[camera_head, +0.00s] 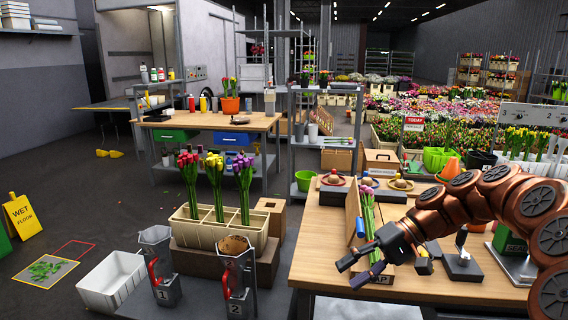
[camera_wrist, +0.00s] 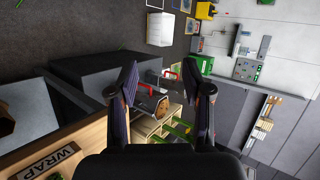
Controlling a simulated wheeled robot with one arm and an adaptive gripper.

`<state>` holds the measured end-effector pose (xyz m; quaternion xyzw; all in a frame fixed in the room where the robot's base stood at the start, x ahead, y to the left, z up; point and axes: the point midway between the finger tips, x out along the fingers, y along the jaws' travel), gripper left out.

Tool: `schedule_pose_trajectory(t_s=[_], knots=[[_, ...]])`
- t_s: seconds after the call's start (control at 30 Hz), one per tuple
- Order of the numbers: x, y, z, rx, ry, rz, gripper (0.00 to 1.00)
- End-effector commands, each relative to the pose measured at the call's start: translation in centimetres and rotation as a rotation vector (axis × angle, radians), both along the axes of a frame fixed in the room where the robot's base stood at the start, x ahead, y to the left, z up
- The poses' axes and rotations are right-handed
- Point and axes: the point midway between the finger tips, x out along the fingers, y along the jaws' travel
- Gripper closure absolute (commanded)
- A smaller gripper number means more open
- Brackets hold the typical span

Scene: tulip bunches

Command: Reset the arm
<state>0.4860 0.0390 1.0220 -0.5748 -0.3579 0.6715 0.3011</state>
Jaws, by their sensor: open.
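My gripper (camera_head: 365,268) hangs at the end of my copper-coloured arm, above the front left part of the wooden table (camera_head: 322,250). Its two fingers are apart, with nothing visible between them. In the wrist view the open fingers of my gripper (camera_wrist: 158,100) frame the floor and the stands beyond. A tulip bunch (camera_head: 367,215) with pink heads lies behind the gripper on the table, against a wooden board (camera_head: 352,212). The gripper hides part of the table and of a sign reading "AP"; the wrist view shows the sign as "WRAP" (camera_wrist: 45,162).
A cream divided crate (camera_head: 215,235) holds red, yellow and purple tulip bunches. A white bin (camera_head: 112,278) is on the floor.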

Motion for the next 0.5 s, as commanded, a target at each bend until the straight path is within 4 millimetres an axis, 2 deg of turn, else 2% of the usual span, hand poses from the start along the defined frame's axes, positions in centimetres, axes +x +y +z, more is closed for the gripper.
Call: schedule_pose_trajectory(t_s=[0.1, 0.2, 0.33, 0.5], knots=[[-3.1, 2.1, 1.3, -0.080, 0.005, 0.044, 0.51], [-5.7, 3.4, 1.6, -0.153, 0.013, 0.073, 0.51], [-9.0, 4.4, 1.7, -0.253, 0.015, 0.098, 0.51], [-13.3, 4.7, 1.4, -0.391, 0.013, 0.115, 0.51]])
